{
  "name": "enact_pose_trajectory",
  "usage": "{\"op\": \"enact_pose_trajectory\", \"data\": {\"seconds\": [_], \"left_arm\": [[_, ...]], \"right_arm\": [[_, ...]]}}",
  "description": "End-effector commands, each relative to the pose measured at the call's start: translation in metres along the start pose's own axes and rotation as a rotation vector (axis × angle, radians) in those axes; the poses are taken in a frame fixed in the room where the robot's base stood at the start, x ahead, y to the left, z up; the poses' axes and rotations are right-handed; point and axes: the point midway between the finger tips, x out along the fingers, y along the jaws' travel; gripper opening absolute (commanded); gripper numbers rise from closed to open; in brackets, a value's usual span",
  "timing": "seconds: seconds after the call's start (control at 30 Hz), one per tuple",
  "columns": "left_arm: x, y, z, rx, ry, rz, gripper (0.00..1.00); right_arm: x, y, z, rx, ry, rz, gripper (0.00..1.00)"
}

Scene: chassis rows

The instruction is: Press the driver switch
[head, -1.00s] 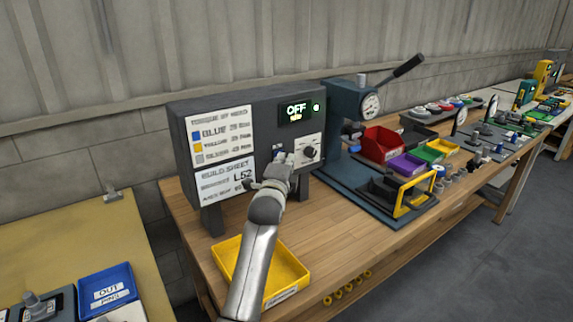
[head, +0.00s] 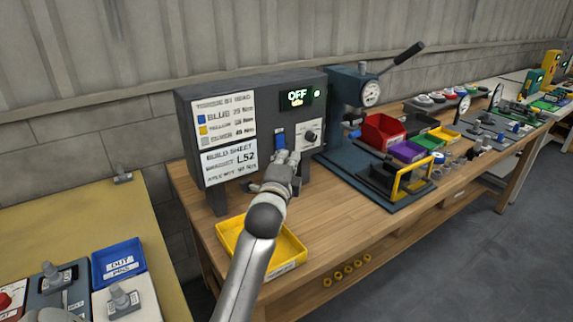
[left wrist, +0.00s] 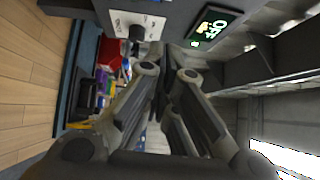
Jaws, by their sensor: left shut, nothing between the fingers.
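The driver switch, a blue rocker (head: 280,141), sits on the front of a dark grey control box (head: 262,104), left of a white dial plate. The box's display (head: 299,97) reads OFF, with a small green light beside it. My left gripper (head: 287,157) is shut and empty, its tips just below the switch in the picture. Whether they touch the box is unclear. In the left wrist view the shut fingers (left wrist: 166,72) point toward the box, near its dial (left wrist: 136,32) and the OFF display (left wrist: 211,26). My right gripper is not in view.
A yellow bin (head: 285,253) lies on the wooden bench below my left arm. A blue-grey press (head: 350,105) with a lever stands right of the box. Red, purple and green bins (head: 381,129) are beyond it. A yellow-topped table with a blue tray (head: 118,260) is at left.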

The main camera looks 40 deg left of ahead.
Motion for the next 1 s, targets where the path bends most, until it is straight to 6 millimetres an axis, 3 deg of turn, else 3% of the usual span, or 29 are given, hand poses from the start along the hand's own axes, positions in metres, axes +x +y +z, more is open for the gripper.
{"op": "enact_pose_trajectory", "data": {"seconds": [0.3, 1.0], "left_arm": [[-0.023, -0.003, 0.0, 0.0, 0.0, 0.0, 0.0], [-0.023, -0.003, 0.0, 0.0, 0.0, 0.0, 0.0]], "right_arm": [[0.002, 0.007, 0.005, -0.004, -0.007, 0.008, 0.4], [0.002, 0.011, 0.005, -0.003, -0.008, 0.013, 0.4]]}}
